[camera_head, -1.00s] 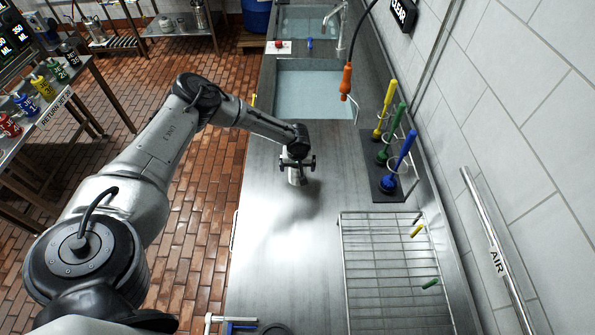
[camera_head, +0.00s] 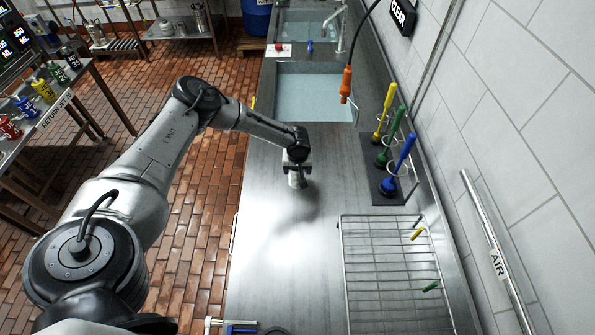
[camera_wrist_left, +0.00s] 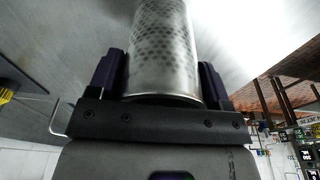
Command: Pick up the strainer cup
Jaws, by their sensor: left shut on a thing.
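The strainer cup (camera_wrist_left: 165,45) is a silvery metal cylinder with rows of small perforations. In the left wrist view it fills the space between the two dark fingers of my left gripper (camera_wrist_left: 160,80), which is shut on it. In the head view my left gripper (camera_head: 296,168) is over the steel counter, with the pale cup (camera_head: 297,181) showing just below it. I cannot tell whether the cup's lower end touches the counter. My right gripper is not in view.
A wire rack (camera_head: 392,275) lies nearer on the counter (camera_head: 285,250). Yellow, green and blue brushes stand on a dark mat (camera_head: 390,195) along the right side. A water-filled sink (camera_head: 312,92) lies beyond. The counter around the cup is clear.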

